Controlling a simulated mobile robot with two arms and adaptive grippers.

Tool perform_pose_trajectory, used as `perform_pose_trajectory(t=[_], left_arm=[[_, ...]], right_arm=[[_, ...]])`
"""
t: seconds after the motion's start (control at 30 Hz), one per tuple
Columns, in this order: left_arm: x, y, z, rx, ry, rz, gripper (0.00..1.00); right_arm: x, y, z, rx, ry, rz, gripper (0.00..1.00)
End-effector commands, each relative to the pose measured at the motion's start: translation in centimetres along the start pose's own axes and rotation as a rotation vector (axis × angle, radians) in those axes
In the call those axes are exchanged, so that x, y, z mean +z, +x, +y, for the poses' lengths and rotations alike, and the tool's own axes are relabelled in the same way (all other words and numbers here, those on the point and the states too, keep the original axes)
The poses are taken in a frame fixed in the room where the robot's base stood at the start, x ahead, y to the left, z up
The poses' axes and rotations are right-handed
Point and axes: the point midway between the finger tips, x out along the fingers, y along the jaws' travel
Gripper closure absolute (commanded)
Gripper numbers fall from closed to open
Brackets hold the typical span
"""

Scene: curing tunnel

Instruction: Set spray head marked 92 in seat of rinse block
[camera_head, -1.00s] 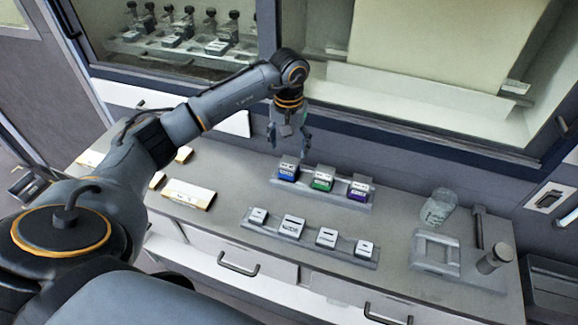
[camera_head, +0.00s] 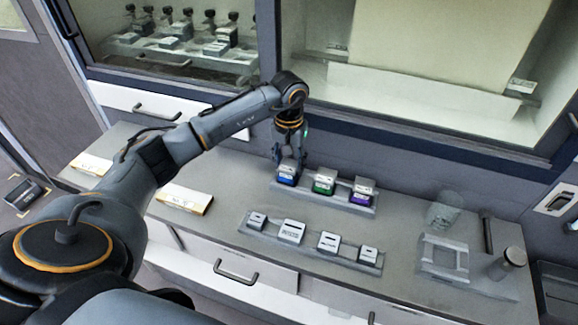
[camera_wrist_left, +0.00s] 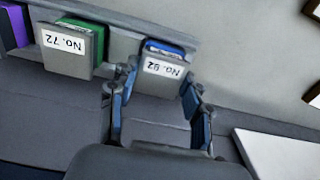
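Three spray heads stand in a rack at the back of the bench: blue (camera_head: 287,178), green (camera_head: 324,182) and purple (camera_head: 363,191). In the left wrist view the blue head's upside-down label (camera_wrist_left: 163,69) looks like No. 82 or 92; the digit is hard to tell. The green head (camera_wrist_left: 70,50) reads No. 72. My left gripper (camera_head: 289,157) points down right at the blue head. Its fingers (camera_wrist_left: 160,85) are apart, near both sides of that head, with no clear grip. A grey frame fixture (camera_head: 444,257) at the right may be the rinse block. My right gripper is not in view.
A front rack (camera_head: 312,251) holds several grey labelled blocks. A clear jar (camera_head: 444,210) and a short cylinder post (camera_head: 512,260) stand at the right. White cards (camera_head: 184,199) lie at the left. A window wall rises behind the bench.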

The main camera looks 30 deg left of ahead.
Motion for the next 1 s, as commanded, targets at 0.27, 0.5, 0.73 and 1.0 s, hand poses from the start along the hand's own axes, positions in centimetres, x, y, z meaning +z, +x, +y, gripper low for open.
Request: perform_pose_trajectory(t=[0.27,0.5,0.73,1.0], left_arm=[[0.0,0.0,0.0,0.0,0.0,0.0,0.83],[-0.1,-0.9,0.0,0.0,0.0,0.003,0.9],[-0.1,-5.1,0.0,0.001,0.001,0.005,0.9],[0.0,-6.1,0.0,0.0,0.0,0.0,0.9]], right_arm=[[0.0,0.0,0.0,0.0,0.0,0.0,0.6],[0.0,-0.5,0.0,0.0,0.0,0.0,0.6],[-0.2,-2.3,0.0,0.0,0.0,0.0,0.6],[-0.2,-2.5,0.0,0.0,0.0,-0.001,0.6]])
